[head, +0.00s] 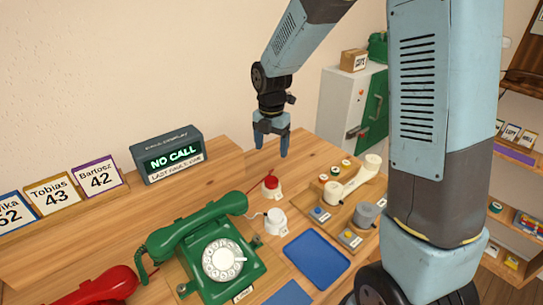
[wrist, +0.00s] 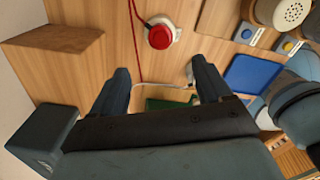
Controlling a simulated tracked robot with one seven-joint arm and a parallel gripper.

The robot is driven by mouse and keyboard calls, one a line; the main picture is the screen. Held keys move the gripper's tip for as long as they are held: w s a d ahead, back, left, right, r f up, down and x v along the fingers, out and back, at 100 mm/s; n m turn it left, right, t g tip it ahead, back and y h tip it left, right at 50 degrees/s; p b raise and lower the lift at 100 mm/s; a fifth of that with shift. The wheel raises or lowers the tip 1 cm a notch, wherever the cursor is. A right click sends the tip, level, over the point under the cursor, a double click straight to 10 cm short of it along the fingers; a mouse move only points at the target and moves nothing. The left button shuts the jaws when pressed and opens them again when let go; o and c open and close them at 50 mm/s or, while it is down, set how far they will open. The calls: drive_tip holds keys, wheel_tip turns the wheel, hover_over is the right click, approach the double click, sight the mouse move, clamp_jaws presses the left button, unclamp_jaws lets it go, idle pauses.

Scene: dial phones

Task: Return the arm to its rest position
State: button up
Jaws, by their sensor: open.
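My gripper (head: 271,142) hangs pointing down from my blue-grey arm, above the wooden desk near its back edge. Its fingers are apart with nothing between them.
A call display (head: 173,155) reading "NO CALL" and name cards (head: 54,194) stand at the left. A red phone (head: 105,287) is at lower left. A cream handset (head: 357,177), a blue mat (head: 316,259) and a white device (head: 276,221) lie right of the green phone. A cabinet (head: 345,103) stands behind.

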drive_tip(key=shift+r, duration=0.35)
drive_tip(key=s+d+r+m+t, duration=0.1)
drive_tip(key=s+d+r+m, duration=0.4)
drive_tip(key=r+m, duration=0.2)
drive_tip(key=s+d+r+m+t, duration=0.2)
drive_tip(key=s+d+r+m, duration=0.3)
drive_tip(key=r+m, duration=0.2)
drive_tip(key=s+d+r+m+t, duration=0.1)
drive_tip(key=s+d+r+m, duration=0.1)
drive_tip(key=s+m, duration=0.5)
drive_tip(key=s+d+r+m+t, duration=0.1)
drive_tip(key=s+d+r+m, duration=0.2)
drive_tip(key=s+d+m, duration=0.2)
drive_tip(key=s+m, duration=0.1)
drive_tip(key=m, duration=0.2)
drive_tip(key=shift+s+r+t, duration=0.25)
drive_tip(key=shift+s+t, duration=0.05)
drive_tip(key=shift+s, duration=0.1)
